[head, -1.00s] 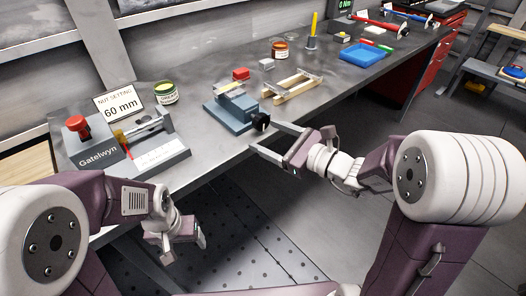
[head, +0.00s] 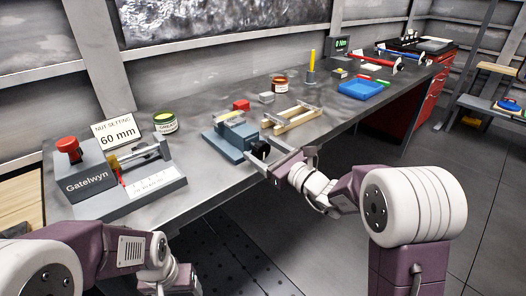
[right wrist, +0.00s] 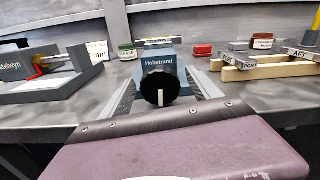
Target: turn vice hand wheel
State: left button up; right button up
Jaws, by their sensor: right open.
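The blue-grey vice (head: 226,139) sits near the front edge of the bench, and its black hand wheel (head: 260,149) faces out over the edge. In the right wrist view the vice (right wrist: 168,62) is labelled Hobstrand. The wheel (right wrist: 158,88) there has a white mark standing upright on its face. My right gripper (head: 264,153) is open, with one finger on each side of the wheel; I cannot tell whether they touch it. In the right wrist view its fingers (right wrist: 161,92) flank the wheel. My left gripper (head: 172,280) is low at the bottom, its fingertips unclear.
A grey Gatelwyn device (head: 90,180) with a red button is to the left, beside a 60 mm sign (head: 115,132) and a green tin (head: 165,123). A wooden frame (head: 292,118) lies right of the vice. A blue tray (head: 360,90) is farther along the bench.

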jog(key=c, duration=1.4)
jog(key=shift+o, duration=0.2)
jog(key=n+b, duration=0.2)
jog(key=b, duration=0.1)
jog(key=n+b, duration=0.2)
jog(key=b, duration=0.2)
jog(key=n+b, duration=0.1)
jog(key=b, duration=0.3)
jog(key=shift+a+f+n, duration=0.1)
jog(key=shift+f+n, duration=0.2)
jog(key=shift+n, duration=0.1)
jog(key=shift+r+n+b, duration=0.2)
jog(key=shift+n+b, duration=0.4)
jog(key=shift+b, duration=0.25)
